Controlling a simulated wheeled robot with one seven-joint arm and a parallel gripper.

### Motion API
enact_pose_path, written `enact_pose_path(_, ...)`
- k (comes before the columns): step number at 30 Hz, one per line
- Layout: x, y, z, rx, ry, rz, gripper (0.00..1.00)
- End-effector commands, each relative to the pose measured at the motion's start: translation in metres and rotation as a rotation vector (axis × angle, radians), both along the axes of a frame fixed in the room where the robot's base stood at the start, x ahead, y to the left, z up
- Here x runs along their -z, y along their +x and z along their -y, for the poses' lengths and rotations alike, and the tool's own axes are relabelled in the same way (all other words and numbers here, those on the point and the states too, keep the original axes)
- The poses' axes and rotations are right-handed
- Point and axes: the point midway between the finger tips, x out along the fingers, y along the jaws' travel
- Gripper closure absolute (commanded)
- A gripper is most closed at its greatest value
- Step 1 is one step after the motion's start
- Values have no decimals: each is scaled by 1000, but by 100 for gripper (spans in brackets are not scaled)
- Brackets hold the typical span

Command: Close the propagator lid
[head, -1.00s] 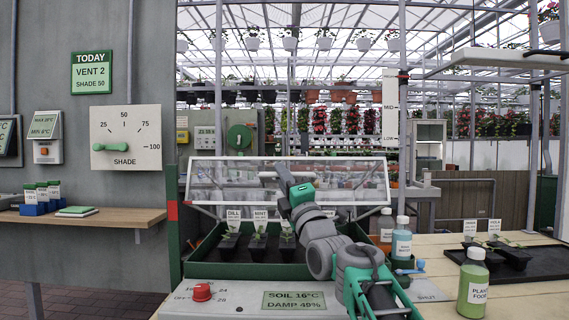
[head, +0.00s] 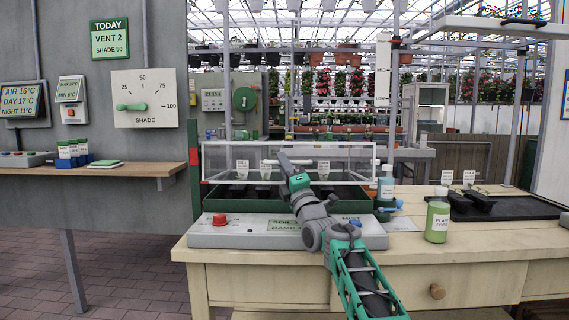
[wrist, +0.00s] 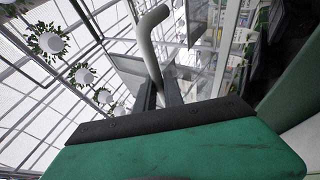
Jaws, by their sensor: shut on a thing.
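The propagator lid (head: 340,146) is a clear panel in a pale frame. It stands raised over the dark green propagator tray (head: 215,197); its exact tilt is hard to judge. Plant labels (head: 242,167) show in the tray through or below the panel. My gripper (head: 283,157) reaches over the control panel from the front and is shut on the lid's pale handle bar (head: 303,162). In the wrist view, a bent grey handle (wrist: 150,45) runs between my dark fingers (wrist: 160,95). My arm hides part of the tray and the lid's middle.
The control panel (head: 215,238) with a red knob (head: 219,219) fronts the tray. A blue-labelled bottle (head: 386,184) stands close to the lid's right end. A green plant food bottle (head: 438,215) stands farther right on the wooden bench (head: 480,253), with a black tray (head: 510,205) behind it.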

Motion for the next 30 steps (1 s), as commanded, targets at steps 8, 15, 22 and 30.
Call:
enact_pose_path(8, 4, 1, 0, 0, -1, -8, 78)
enact_pose_path(15, 4, -2, 3, 1, -1, -6, 78)
enact_pose_path(22, 23, -32, 15, 2, 0, -6, 78)
enact_pose_path(30, 26, -93, 39, 1, 0, -4, 78)
